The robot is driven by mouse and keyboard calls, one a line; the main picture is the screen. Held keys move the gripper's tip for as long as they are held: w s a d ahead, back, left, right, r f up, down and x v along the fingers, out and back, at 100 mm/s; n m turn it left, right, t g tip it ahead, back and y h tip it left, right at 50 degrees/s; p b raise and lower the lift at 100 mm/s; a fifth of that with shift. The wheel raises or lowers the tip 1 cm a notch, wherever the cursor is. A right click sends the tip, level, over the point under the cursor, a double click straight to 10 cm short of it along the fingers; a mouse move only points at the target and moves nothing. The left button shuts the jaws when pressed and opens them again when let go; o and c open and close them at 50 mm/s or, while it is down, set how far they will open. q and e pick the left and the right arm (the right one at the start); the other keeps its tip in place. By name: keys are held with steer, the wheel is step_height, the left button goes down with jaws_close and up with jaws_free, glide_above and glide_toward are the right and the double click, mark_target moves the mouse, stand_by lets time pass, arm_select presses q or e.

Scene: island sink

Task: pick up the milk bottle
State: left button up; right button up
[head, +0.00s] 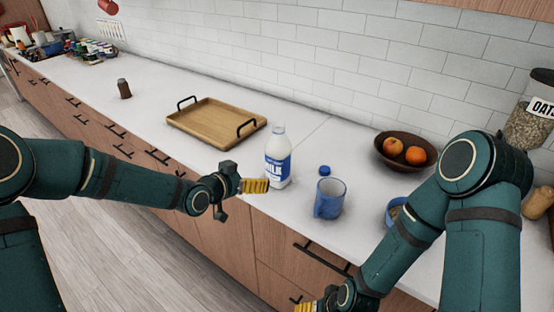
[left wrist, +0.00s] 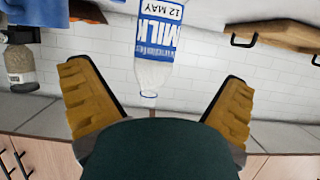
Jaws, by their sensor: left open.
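The milk bottle (head: 278,158) is white with a blue label and stands upright on the white counter. My left gripper (head: 256,186) is just left of the bottle's lower part in the head view. In the left wrist view the milk bottle (left wrist: 158,45) appears upside down between the two yellow fingers of my left gripper (left wrist: 158,105). These fingers are spread wide, and neither is seen touching the bottle. My right gripper (head: 308,306) is low at the bottom edge of the head view, partly cut off, so its opening does not show.
A blue mug (head: 330,198) and a blue cap (head: 324,170) stand right of the bottle. A wooden tray (head: 216,124) lies behind left. A bowl of oranges (head: 405,152) is at the back right. A brown jar (head: 124,89) stands far left, with clear counter around it.

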mark_target(271, 164)
arm_select(q)
steer(key=x, duration=0.8)
steer(key=shift+w+d+r, duration=0.2)
steer(key=shift+w+d, duration=0.05)
steer(key=shift+w, duration=0.1)
steer(key=shift+r+b+x, duration=0.15)
steer(key=shift+b+x, duration=0.05)
steer(key=shift+x, duration=1.1)
steer(key=shift+r+b+x, duration=0.1)
steer(key=shift+b+x, duration=0.05)
steer(key=shift+x, duration=1.15)
steer(key=shift+d, duration=0.15)
steer(key=c, duration=1.1)
